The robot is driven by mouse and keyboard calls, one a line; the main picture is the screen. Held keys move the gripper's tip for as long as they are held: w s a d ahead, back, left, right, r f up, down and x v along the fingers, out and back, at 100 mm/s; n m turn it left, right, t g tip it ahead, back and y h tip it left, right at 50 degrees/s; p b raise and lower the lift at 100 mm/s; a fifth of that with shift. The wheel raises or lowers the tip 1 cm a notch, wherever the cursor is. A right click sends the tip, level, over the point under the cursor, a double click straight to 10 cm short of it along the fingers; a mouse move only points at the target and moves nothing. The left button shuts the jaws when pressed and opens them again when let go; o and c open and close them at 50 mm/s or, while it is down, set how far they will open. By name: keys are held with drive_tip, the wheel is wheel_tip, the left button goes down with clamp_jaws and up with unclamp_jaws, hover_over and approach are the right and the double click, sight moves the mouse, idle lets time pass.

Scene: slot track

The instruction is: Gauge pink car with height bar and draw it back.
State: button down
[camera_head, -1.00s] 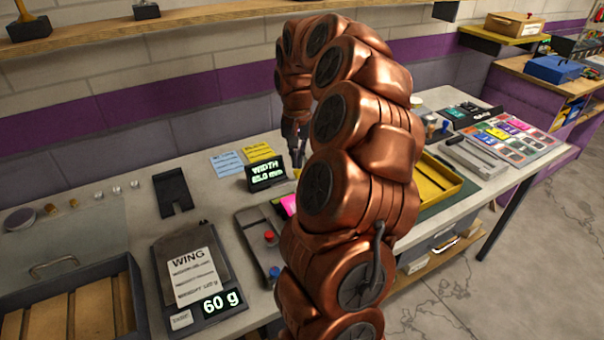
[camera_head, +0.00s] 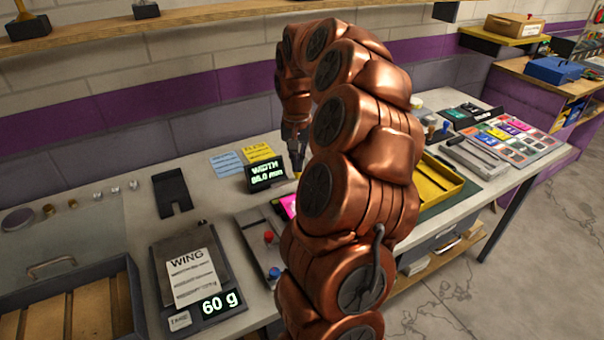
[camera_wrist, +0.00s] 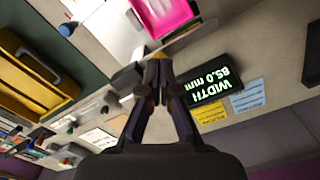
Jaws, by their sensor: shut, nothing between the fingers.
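In the wrist view a pink car (camera_wrist: 165,14) shows at the top edge, on a pale plate, partly cut off by the frame. In the head view only a small pink part (camera_head: 289,205) shows beside my arm. My gripper (camera_wrist: 158,66) is shut with nothing between its fingers, a little apart from the pink car, with a small yellow piece just beyond its tips. I cannot make out the height bar for certain.
A scale (camera_head: 189,281) labelled WING reads 60 g. A grey base with red and blue knobs (camera_head: 252,243) lies beside my arm. A yellow tray (camera_head: 440,185) stands to the right, and an open crate (camera_head: 66,300) at the lower left. Blue and yellow notes (camera_head: 227,164) lie behind the display.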

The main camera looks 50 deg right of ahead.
sight(297, 177)
drive_tip(key=shift+f+b, duration=1.8)
drive_tip(key=shift+f, duration=0.65)
idle(1.6)
idle(0.9)
drive_tip(key=shift+r+p, duration=0.8)
drive_tip(key=shift+r, duration=3.25)
